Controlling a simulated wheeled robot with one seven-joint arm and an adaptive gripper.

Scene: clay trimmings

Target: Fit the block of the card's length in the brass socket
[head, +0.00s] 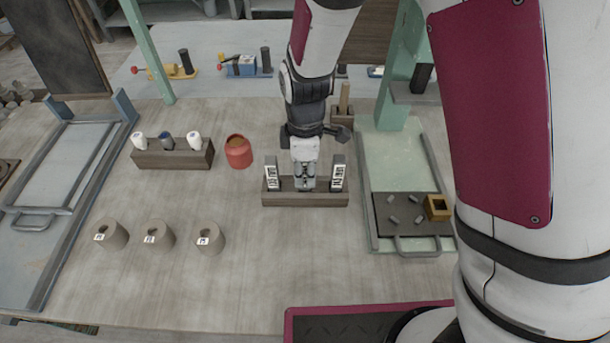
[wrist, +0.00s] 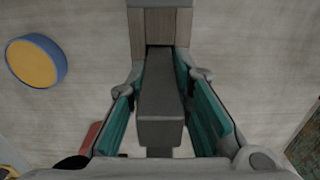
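A dark wooden rack (head: 305,200) stands mid-table with grey labelled blocks upright in it: a left block (head: 271,173) and a right block (head: 338,173). Their labels are too small to read surely. My gripper (head: 305,183) points down between them. In the wrist view, the teal pads of my gripper (wrist: 162,62) lie close against both sides of a grey middle block (wrist: 160,125); its label is hidden. The block appears to stand in the rack. The brass socket (head: 438,208), a square box with a dark opening, sits on a dark plate at right. I cannot identify the card.
Three grey cylinders (head: 157,235) stand at front left. A rack of small bottles (head: 173,155) and a red jar (head: 238,151) stand behind them. Small grey pieces (head: 404,210) lie on the dark plate beside the socket. A green post (head: 392,100) rises behind it.

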